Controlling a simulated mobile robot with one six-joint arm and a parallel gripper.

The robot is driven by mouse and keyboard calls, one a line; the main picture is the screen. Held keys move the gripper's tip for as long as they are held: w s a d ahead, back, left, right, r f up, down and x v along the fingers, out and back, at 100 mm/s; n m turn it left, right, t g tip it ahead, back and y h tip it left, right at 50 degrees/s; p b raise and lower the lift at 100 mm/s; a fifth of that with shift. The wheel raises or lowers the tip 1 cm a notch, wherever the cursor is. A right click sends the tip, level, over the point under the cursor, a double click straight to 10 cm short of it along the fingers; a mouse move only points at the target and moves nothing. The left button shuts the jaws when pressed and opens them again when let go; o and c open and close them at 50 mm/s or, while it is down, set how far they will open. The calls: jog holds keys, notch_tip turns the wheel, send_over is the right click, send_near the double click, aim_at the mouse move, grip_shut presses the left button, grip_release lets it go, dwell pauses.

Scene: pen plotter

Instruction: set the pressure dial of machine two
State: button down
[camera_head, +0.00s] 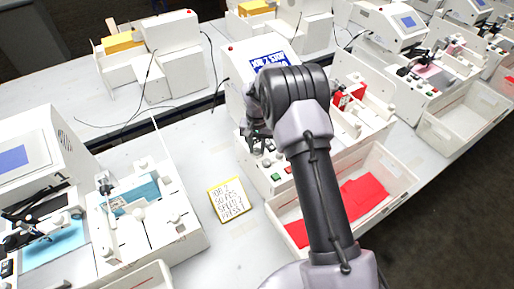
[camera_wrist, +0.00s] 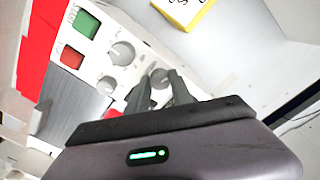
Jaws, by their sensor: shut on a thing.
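Machine two is the white plotter whose blue screen (camera_head: 268,62) reads as job 2, partly behind my arm. Its front panel (camera_head: 262,177) carries green and red buttons and dials. My gripper (camera_wrist: 161,79) is at that panel, pointing down at it. Its two dark fingers are on either side of a small grey dial (camera_wrist: 159,77) and shut on it. A larger grey dial (camera_wrist: 122,53) and another small dial (camera_wrist: 107,85) are beside it, untouched. The dial labels are not readable, and the gripped dial's pointer cannot be made out.
A yellow-edged note (camera_head: 229,200) lies on the table left of the machine; it also shows in the wrist view (camera_wrist: 184,8). The green button (camera_wrist: 87,23) and red button (camera_wrist: 72,57) are near the dials. A white bin with red sheets (camera_head: 362,194) stands in front.

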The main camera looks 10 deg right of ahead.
aim_at(257, 150)
jog(key=shift+w, duration=0.1)
dwell(0.3)
jog(key=c, duration=1.4)
grip_release()
notch_tip(257, 150, up, 18)
jog(key=p, duration=0.2)
jog(key=shift+f, duration=0.25)
